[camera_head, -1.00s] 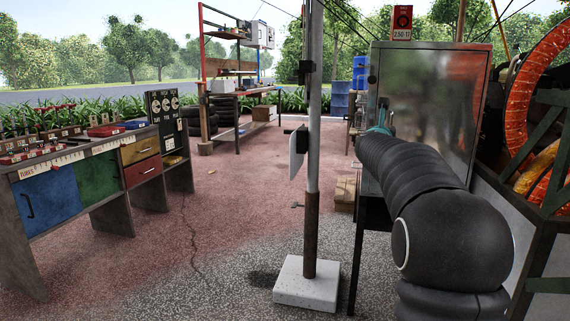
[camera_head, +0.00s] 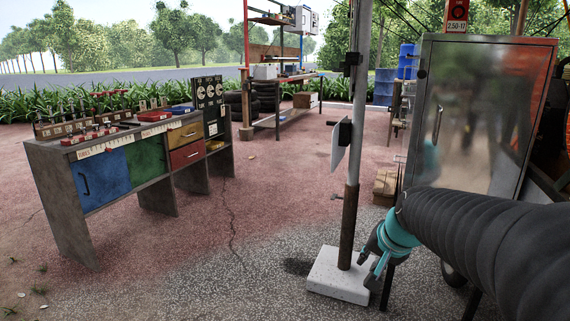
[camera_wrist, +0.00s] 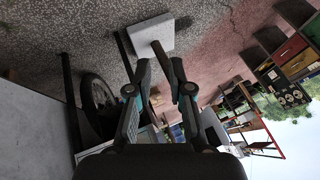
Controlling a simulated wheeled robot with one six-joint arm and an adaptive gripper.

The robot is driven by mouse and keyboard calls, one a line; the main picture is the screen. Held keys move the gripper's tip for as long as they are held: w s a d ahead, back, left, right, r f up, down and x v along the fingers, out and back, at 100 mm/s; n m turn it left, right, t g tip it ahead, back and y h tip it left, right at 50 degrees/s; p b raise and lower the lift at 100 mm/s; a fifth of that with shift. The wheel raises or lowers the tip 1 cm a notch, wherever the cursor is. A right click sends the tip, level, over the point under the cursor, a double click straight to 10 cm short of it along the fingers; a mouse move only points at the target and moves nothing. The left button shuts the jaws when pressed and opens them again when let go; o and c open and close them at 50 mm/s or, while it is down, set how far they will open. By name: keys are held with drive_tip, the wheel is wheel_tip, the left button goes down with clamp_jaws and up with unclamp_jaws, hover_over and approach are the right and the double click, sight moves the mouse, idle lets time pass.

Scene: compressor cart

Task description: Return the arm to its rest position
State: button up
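My arm comes in from the right edge of the head view, covered in a black ribbed sleeve with a teal wrist. My gripper (camera_head: 376,262) hangs low at its end, beside the white foot block (camera_head: 338,278) of the pole (camera_head: 355,150) and in front of the metal cabinet (camera_head: 480,115). In the wrist view my gripper's two dark fingers (camera_wrist: 161,68) stand apart with nothing between them. The pole's brown lower part and its white block (camera_wrist: 152,36) show beyond the fingertips. Whether the gripper touches the block cannot be told.
A workbench (camera_head: 58,205) with blue, green, yellow and red fronts stands at left. A shelving rack (camera_head: 278,85) is at the back. A cardboard box (camera_head: 385,183) sits beside the cabinet. A wheel (camera_wrist: 97,98) shows in the wrist view. The middle ground is mostly open.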

drive_tip(key=s+a+n+p, duration=0.1)
drive_tip(key=s+n, duration=0.1)
drive_tip(key=s, duration=0.5)
drive_tip(key=s+r+n+h+p, duration=0.1)
drive_tip(key=s+n, duration=0.1)
drive_tip(key=s, duration=0.5)
drive_tip(key=s+a+r+n+p, duration=0.1)
drive_tip(key=s+n+p, duration=0.1)
drive_tip(key=s, duration=0.5)
drive_tip(key=shift+s+a+r+g, duration=0.25)
drive_tip(key=shift+s+a+g, duration=0.05)
drive_tip(key=shift+a, duration=0.05)
drive_tip(key=shift+o, duration=0.2)
